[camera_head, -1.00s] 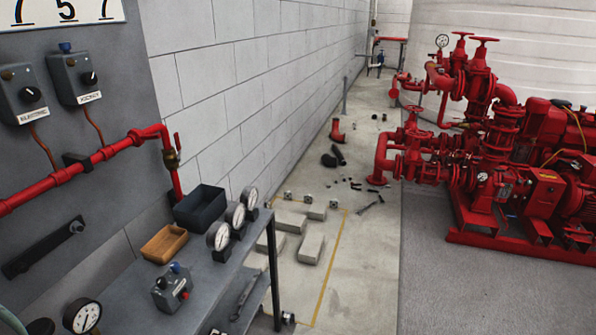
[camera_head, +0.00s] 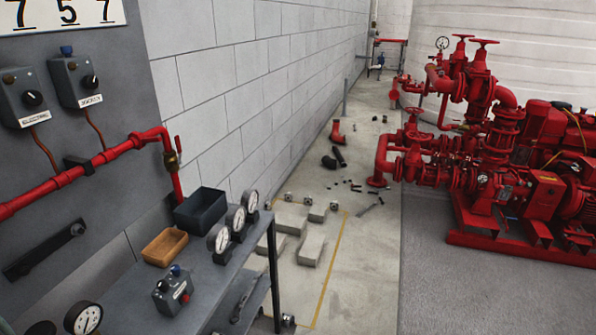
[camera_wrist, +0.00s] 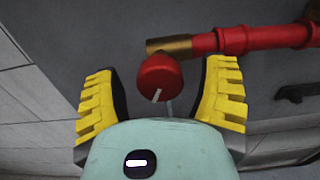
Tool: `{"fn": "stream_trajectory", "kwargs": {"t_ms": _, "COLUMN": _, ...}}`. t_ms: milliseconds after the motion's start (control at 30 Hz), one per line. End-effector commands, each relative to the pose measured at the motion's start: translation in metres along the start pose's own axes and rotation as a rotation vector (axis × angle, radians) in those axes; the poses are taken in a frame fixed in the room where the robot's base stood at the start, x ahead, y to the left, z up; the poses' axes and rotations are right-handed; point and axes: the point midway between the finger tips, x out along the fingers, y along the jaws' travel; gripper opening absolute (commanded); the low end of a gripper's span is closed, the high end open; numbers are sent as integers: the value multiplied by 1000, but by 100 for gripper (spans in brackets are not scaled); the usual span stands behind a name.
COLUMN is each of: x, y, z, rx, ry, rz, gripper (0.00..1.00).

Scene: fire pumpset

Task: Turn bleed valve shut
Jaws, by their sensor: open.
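The bleed valve shows in the head view as a small brass body (camera_head: 172,160) on the red pipe, with a thin red lever (camera_head: 178,144) standing roughly upright beside it. In the wrist view, a brass fitting (camera_wrist: 169,45) joins the red pipe. A rounded red part (camera_wrist: 160,75) with a pale line lies in front of it; I cannot tell whether this is the handle or a pipe end. My gripper (camera_wrist: 164,88) is open, its yellow fingers on either side of the red part with visible gaps. My gripper is not visible in the head view.
The red pipe (camera_head: 118,152) runs along a grey panel with two switch boxes. Below stands a grey bench (camera_head: 215,285) with gauges, a dark bin (camera_head: 200,208), a wooden tray (camera_head: 165,246) and a button box (camera_head: 173,291). Red pumps (camera_head: 520,170) stand at the right.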

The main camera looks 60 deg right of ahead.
Motion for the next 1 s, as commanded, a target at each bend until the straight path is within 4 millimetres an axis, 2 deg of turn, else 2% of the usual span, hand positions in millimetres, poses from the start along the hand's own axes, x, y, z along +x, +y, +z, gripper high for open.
{"fn": "stream_trajectory", "kwargs": {"t_ms": 67, "x": 0, "y": 0, "z": 0, "rx": 0, "ry": 0, "rz": 0, "gripper": 72}}
{"fn": "stream_trajectory", "kwargs": {"t_ms": 700, "x": 0, "y": -1, "z": 0, "rx": 1, "ry": 1, "rz": -1, "gripper": 6}}
{"fn": "stream_trajectory", "kwargs": {"t_ms": 1000, "x": 0, "y": -1, "z": -1, "rx": 35, "ry": 1, "rz": -2, "gripper": 3}}
